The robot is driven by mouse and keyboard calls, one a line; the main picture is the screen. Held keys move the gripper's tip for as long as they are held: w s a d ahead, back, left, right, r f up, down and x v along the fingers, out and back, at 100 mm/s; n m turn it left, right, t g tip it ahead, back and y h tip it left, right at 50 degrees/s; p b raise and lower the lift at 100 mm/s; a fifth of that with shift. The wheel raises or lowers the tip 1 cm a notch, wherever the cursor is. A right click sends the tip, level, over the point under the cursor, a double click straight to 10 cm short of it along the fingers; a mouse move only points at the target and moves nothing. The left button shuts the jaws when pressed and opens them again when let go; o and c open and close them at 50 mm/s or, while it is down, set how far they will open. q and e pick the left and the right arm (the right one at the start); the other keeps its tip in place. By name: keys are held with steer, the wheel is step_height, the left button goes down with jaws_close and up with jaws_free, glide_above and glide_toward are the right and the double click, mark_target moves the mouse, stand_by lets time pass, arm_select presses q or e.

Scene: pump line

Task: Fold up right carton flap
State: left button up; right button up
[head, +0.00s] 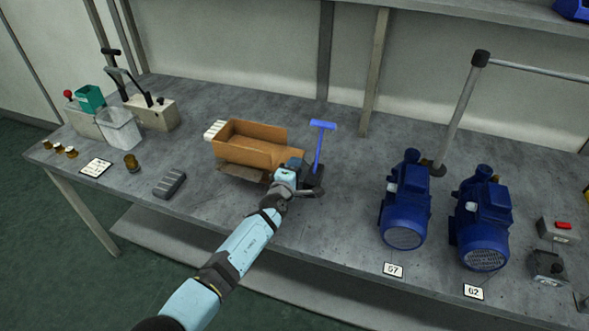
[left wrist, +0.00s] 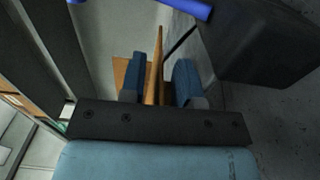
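An open brown carton (head: 258,154) stands on the grey bench in the head view, with its front flap (head: 240,173) folded outward and down. My left gripper (head: 294,166) is at the carton's right end and covers part of it. In the left wrist view its two blue fingertips (left wrist: 162,80) are apart, with a thin brown carton panel (left wrist: 155,68) edge-on between them. A gap shows on the panel's right side; contact on the left is unclear. The right flap cannot be made out clearly in the head view. My right gripper is not in view.
A blue T-handled tool (head: 318,146) with a dark base stands close right of my left gripper; its dark block (left wrist: 265,45) is near in the wrist view. Blue pumps (head: 406,205) stand further right. A grey block (head: 169,184) lies left; bench is clear in front.

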arm_select(q)
steer(key=shift+c, duration=0.4)
jaws_close()
steer(key=shift+a+r+n+p, duration=0.1)
steer(key=shift+r+n+p, duration=0.6)
steer(key=shift+n, duration=0.4)
steer(key=n, duration=0.1)
steer(key=r+n, duration=0.1)
steer(key=shift+a+n, duration=0.2)
steer(key=shift+n, duration=0.1)
steer(key=shift+w+r+n, duration=0.1)
steer(key=shift+r+n, duration=0.1)
steer(key=shift+n, duration=0.3)
steer(key=shift+o, duration=0.4)
jaws_free()
